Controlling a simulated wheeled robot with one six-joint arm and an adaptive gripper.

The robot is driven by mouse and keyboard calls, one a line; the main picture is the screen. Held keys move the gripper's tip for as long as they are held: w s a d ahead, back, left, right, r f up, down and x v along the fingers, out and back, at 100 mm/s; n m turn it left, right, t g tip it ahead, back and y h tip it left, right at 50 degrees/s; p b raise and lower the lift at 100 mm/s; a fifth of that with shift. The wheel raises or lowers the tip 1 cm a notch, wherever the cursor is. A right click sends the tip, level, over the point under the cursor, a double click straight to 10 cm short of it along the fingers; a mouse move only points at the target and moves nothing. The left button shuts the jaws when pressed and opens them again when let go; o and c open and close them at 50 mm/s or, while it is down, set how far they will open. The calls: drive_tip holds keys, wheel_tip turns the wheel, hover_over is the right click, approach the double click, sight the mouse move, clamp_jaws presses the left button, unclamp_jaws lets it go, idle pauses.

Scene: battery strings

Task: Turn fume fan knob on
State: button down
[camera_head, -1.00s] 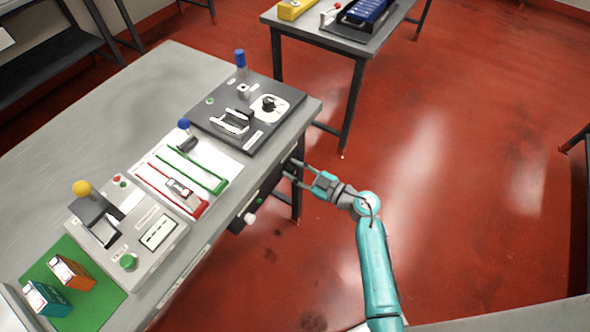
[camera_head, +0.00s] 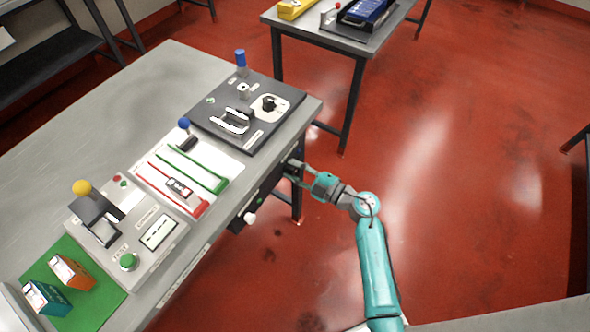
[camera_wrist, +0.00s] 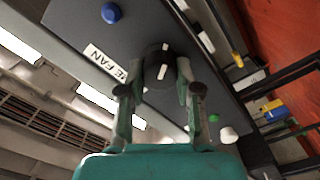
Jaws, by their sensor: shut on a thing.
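The fume fan knob (camera_wrist: 158,64) is black and round with a white pointer line, on a dark panel (camera_wrist: 100,32) in the wrist view. A white label (camera_wrist: 104,65) partly reading "FAN" sits to its left. My gripper (camera_wrist: 160,84) has one finger on each side of the knob and is shut on it. In the head view my gripper (camera_head: 292,172) reaches the dark panel (camera_head: 262,196) under the table's front edge. The knob is hidden there by the fingers and the table edge.
A blue button (camera_wrist: 111,13), a green button (camera_wrist: 213,118) and a white knob (camera_wrist: 228,135) are on the same panel. The grey table (camera_head: 110,85) carries several test fixtures above it. Red floor (camera_head: 450,180) is open to the right.

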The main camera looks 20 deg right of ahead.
drive_tip(key=n, duration=0.5)
drive_tip(key=shift+f+n, duration=0.1)
drive_tip(key=shift+n, duration=0.2)
drive_tip(key=n, duration=0.5)
drive_tip(key=shift+f, duration=0.1)
drive_tip(key=shift+n, duration=0.4)
drive_tip(key=shift+s, duration=0.1)
drive_tip(key=c, duration=0.8)
unclamp_jaws()
drive_tip(key=v, duration=1.2)
